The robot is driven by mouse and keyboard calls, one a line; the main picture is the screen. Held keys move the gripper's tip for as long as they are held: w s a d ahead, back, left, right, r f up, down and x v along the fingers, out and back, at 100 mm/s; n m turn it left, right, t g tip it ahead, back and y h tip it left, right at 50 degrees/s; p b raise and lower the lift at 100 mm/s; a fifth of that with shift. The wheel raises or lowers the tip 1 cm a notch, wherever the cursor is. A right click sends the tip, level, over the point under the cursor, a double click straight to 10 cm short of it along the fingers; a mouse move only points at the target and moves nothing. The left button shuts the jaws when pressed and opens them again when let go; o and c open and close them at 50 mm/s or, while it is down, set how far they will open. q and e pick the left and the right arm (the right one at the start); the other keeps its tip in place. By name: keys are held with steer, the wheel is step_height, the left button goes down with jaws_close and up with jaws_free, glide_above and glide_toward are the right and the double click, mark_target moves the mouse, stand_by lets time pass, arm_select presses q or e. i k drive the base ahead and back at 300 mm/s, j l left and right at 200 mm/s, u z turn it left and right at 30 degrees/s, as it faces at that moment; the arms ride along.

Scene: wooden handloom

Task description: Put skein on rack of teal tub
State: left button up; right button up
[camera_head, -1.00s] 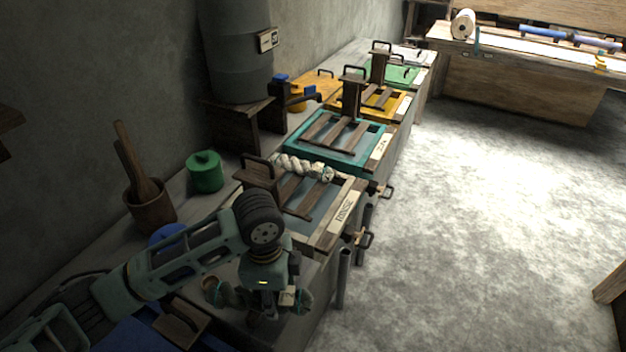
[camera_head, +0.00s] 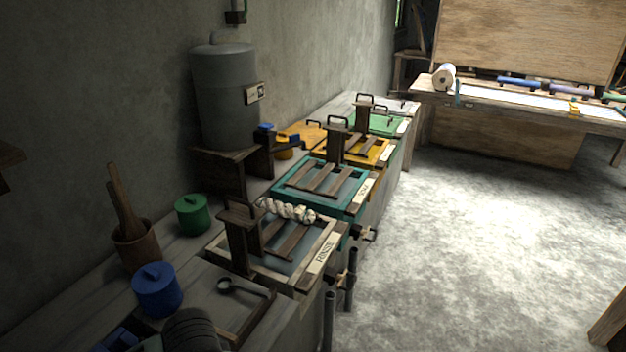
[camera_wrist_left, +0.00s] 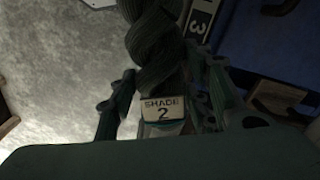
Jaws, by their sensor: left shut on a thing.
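The skein (camera_wrist_left: 155,45) is a dark grey-green twisted hank with a white tag reading "SHADE 2" (camera_wrist_left: 163,108). My left gripper (camera_wrist_left: 163,92) is shut on it in the left wrist view, with a green finger on each side. The skein's far end runs out of the top of that view. My right gripper is not in view.
Nearer than the teal tub is the "RINSE" tub (camera_head: 322,257), with a pale twisted skein (camera_head: 287,209) across its rack. Upright dark wooden posts with handles stand beside the racks. Yellow and green tubs lie beyond. A blue lidded pot (camera_head: 157,290) and ladle (camera_head: 240,288) are near.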

mark_target(315, 182)
steer(key=i+l+u, duration=0.25)
steer(key=i+l, duration=0.4)
steer(key=i+l+u, duration=0.3)
steer(key=i+l, duration=0.3)
steer(key=l, duration=0.15)
steer(key=i+l+u, duration=0.25)
steer(key=i+l, duration=0.65)
steer(key=i, duration=0.15)
